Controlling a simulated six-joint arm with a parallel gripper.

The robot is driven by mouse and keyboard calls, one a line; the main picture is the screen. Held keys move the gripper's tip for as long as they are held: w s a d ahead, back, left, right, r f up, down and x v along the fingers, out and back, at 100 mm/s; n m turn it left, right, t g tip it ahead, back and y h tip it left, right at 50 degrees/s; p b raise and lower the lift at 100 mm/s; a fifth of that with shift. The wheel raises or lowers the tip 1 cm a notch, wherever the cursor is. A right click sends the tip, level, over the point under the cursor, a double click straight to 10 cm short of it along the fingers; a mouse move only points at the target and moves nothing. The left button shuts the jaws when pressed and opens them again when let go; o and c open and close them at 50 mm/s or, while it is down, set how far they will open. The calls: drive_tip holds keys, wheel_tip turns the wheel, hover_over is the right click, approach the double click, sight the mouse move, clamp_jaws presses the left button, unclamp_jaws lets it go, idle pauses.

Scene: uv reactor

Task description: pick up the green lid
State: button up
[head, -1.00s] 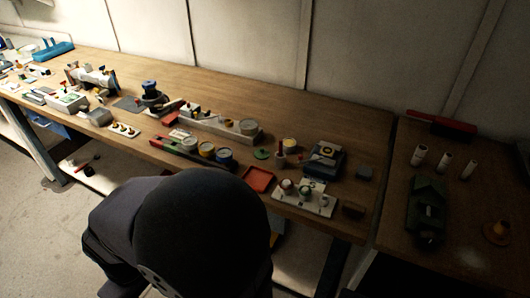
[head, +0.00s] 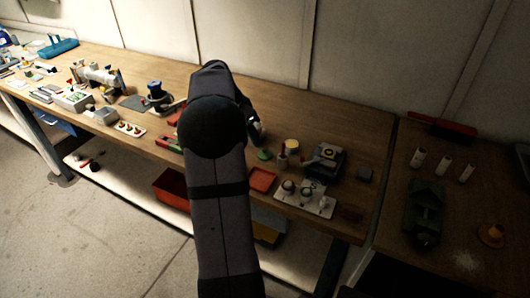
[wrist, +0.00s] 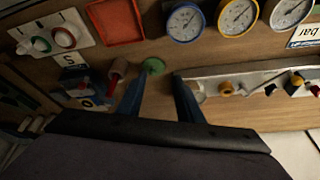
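The green lid (head: 265,155) is a small flat disc lying on the wooden bench, just right of my arm in the head view. In the wrist view the green lid (wrist: 153,66) shows beyond the fingertips, nearer the left finger. My gripper (wrist: 160,76) is open, with two blue fingers spread apart and nothing between them. In the head view my gripper (head: 256,132) is mostly hidden by my own arm. It is above the bench behind the lid, apart from it.
A red tray (wrist: 114,22) and several round gauges (wrist: 186,22) lie beyond the lid in the wrist view. A red-tipped post (wrist: 118,68) stands left of the lid. A grey rail with knobs (wrist: 240,82) lies to the right. A knob panel (head: 305,197) is near the bench's front edge.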

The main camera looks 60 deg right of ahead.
sight(265, 149)
drive_tip(key=shift+m+g, duration=0.3)
drive_tip(key=shift+m, duration=0.1)
drive_tip(key=shift+s+d+r+p+x, duration=0.15)
drive_tip(key=shift+p+x, duration=0.35)
drive_tip(key=shift+x, duration=0.8)
drive_tip(key=shift+s+d+r+p+x, duration=0.1)
drive_tip(key=shift+s+d+p+x, duration=0.3)
drive_tip(key=shift+x, duration=0.95)
drive_tip(key=shift+s+d+r+p+x, duration=0.1)
drive_tip(key=shift+p+x, duration=0.45)
drive_tip(key=shift+x, duration=0.75)
clamp_jaws()
